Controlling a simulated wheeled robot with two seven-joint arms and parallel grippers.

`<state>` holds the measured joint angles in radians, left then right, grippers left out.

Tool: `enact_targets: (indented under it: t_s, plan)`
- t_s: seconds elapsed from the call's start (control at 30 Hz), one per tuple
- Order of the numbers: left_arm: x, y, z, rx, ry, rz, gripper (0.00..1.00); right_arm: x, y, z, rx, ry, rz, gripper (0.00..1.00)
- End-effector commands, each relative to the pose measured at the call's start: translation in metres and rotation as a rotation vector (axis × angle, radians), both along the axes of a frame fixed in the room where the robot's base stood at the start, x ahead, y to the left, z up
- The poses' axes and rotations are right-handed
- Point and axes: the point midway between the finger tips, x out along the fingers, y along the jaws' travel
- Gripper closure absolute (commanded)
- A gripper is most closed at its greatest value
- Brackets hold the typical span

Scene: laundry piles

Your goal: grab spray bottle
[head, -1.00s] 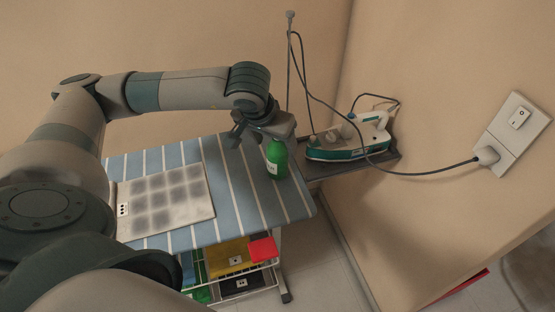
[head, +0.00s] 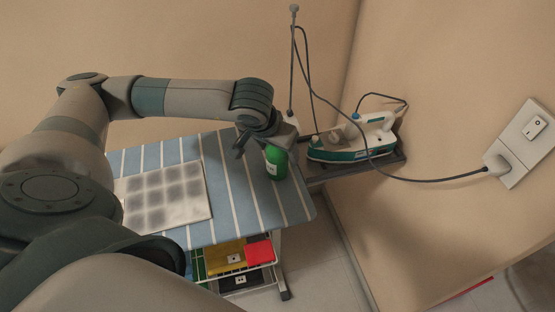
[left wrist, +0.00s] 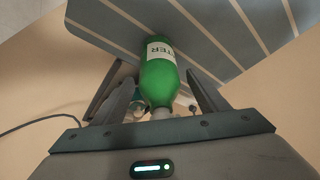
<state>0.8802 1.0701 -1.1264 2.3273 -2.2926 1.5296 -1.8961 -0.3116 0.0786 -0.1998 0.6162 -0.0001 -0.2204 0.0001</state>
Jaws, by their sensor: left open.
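The green spray bottle (head: 275,163) stands on the right part of the blue striped ironing board (head: 236,205) in the head view. Its top is hidden behind my left gripper (head: 262,150), which is over the bottle's upper end. In the left wrist view the green bottle (left wrist: 160,82) with a white label lies between the two spread fingers of my left gripper (left wrist: 160,100). The fingers are open, with visible gaps on both sides of the bottle. My right gripper is not in view.
A folded grey patterned cloth (head: 165,195) lies on the board left of the bottle. An iron (head: 352,143) sits on a dark rest (head: 385,162) to the right, its cord running to a wall socket (head: 498,165). Coloured items, including a red one (head: 259,252), lie on the shelf below.

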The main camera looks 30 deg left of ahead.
Motion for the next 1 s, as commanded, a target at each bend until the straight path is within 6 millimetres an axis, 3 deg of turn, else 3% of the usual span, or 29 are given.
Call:
enact_targets:
  t_s: [0.03,0.23,0.67,0.97,1.0]
  plan:
    - [0.000,0.000,0.000,0.000,0.000,0.000,0.35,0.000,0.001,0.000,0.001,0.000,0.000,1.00]
    - [0.000,0.000,0.000,0.000,0.000,0.000,0.83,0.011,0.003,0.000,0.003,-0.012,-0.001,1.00]
    - [0.001,0.000,0.005,-0.001,-0.002,0.001,0.83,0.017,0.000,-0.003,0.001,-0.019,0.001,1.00]
    - [0.002,0.000,0.039,0.000,-0.008,0.000,0.83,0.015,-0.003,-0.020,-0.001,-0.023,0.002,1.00]
    - [0.002,-0.008,0.043,-0.004,-0.005,-0.006,0.83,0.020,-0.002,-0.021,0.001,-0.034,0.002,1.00]
